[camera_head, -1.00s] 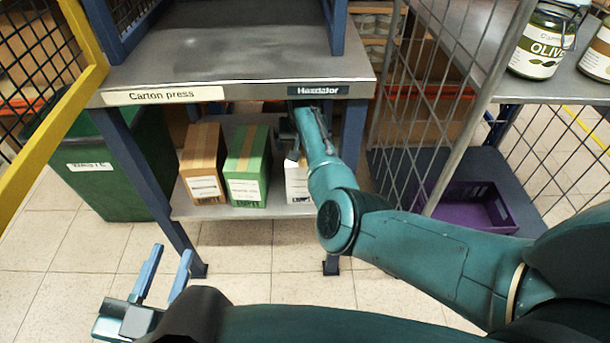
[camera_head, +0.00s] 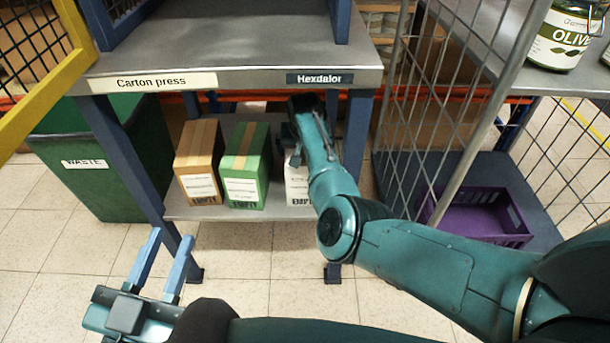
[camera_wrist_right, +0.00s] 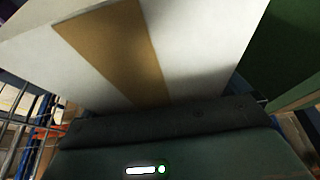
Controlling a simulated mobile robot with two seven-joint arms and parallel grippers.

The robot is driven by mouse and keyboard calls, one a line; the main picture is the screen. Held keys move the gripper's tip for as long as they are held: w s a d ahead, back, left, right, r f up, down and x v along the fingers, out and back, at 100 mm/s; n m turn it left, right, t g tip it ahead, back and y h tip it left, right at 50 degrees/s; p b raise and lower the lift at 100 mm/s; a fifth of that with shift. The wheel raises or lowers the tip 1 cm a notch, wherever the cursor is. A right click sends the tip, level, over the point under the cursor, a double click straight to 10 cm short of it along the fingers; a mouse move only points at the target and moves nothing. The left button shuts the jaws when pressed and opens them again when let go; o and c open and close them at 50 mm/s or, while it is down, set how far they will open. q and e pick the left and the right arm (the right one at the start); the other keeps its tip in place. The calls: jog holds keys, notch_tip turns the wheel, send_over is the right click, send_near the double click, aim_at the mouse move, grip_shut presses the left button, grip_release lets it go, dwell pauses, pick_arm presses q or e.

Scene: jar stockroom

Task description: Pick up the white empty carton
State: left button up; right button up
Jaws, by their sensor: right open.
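The white carton (camera_head: 296,190) stands on the lower shelf (camera_head: 230,213) under the carton press table, right of the green carton. Its front label reads EMPTY, partly covered by my right arm. My right gripper (camera_head: 296,155) is open at the top of the white carton; its fingers are mostly hidden. In the right wrist view, the white carton (camera_wrist_right: 200,45) with its brown tape strip fills the upper part, close to the gripper body. My left gripper (camera_head: 162,262) is open and empty above the floor at the lower left.
A brown carton (camera_head: 199,165) and a green carton (camera_head: 245,168) stand left of the white one. A green waste bin (camera_head: 110,175) is at the left. The table top (camera_head: 230,50), its legs and a wire cage door (camera_head: 440,120) surround the arm. A purple crate (camera_head: 480,220) sits at the right.

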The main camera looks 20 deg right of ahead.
jog(key=shift+f, duration=0.2)
jog(key=shift+c, duration=0.4)
jog(key=c, duration=1.1)
jog(key=shift+r, duration=0.1)
